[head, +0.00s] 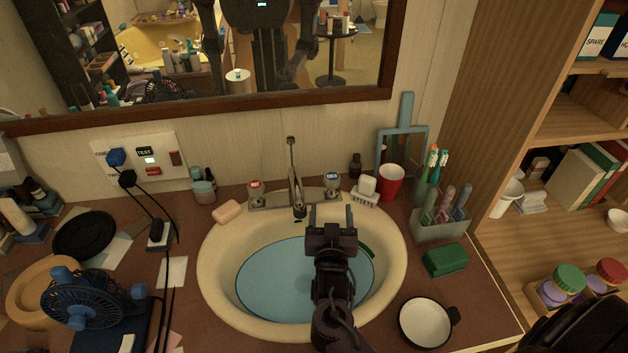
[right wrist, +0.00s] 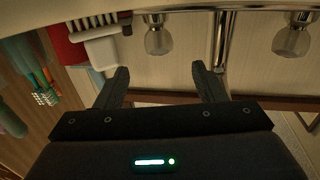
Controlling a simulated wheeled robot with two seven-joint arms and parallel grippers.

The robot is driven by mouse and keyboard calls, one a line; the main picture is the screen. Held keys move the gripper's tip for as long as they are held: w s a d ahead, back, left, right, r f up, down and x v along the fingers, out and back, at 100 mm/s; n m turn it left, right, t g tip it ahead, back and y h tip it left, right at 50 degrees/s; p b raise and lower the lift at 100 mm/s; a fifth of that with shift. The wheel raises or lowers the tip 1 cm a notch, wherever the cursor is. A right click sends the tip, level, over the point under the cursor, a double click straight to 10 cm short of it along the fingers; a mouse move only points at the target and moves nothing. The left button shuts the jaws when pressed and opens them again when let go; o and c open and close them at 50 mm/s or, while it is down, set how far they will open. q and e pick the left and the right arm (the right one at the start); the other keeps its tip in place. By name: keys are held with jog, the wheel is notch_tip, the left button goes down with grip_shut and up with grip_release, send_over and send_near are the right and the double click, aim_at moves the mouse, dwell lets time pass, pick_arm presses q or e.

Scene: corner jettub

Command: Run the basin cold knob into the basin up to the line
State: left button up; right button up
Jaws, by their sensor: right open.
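The basin (head: 216,262) is cream and holds blue water (head: 270,275). A short dark green mark (head: 368,250) shows on its inner right wall, just above the water's edge. The basin cold knob (head: 332,181), with a blue cap, stands right of the tall spout (head: 294,170); the hot knob (head: 255,187), with a red cap, stands left. My right gripper (head: 331,211) is open and empty over the basin's back, in front of the cold knob and apart from it. In the right wrist view the cold knob (right wrist: 158,40) shows beyond the open fingers (right wrist: 160,78). My left gripper is out of view.
A soap bar (head: 228,211) lies at the basin's back left. A white brush (head: 366,188), a red cup (head: 391,181) and a toothbrush holder (head: 440,222) stand right of the cold knob. A fan (head: 90,300) and cables crowd the left.

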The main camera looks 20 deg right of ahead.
aim_at(335, 186)
jog(key=x, duration=0.5)
jog(key=shift+s+d+r+p, duration=0.1)
jog(key=shift+r+p, duration=0.1)
jog(key=shift+p, duration=0.1)
jog(key=x, duration=0.6)
jog(key=shift+d+f, duration=0.1)
jog(key=shift+f, duration=0.05)
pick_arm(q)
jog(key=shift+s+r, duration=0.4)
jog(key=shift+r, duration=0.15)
pick_arm(e)
jog(key=c, duration=1)
jog(key=shift+o, duration=0.2)
jog(key=shift+d+n+t+y+p, duration=0.15)
jog(key=shift+n+t+y+p, duration=0.35)
jog(key=shift+n+y+p, duration=0.45)
jog(key=n+y, duration=0.1)
jog(key=y, duration=0.1)
jog(key=shift+n+t+y, duration=0.25)
jog(key=shift+t+y, duration=0.05)
jog(key=shift+y, duration=0.05)
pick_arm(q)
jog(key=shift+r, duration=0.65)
pick_arm(e)
jog(key=shift+n+y, duration=0.4)
jog(key=shift+y, duration=0.4)
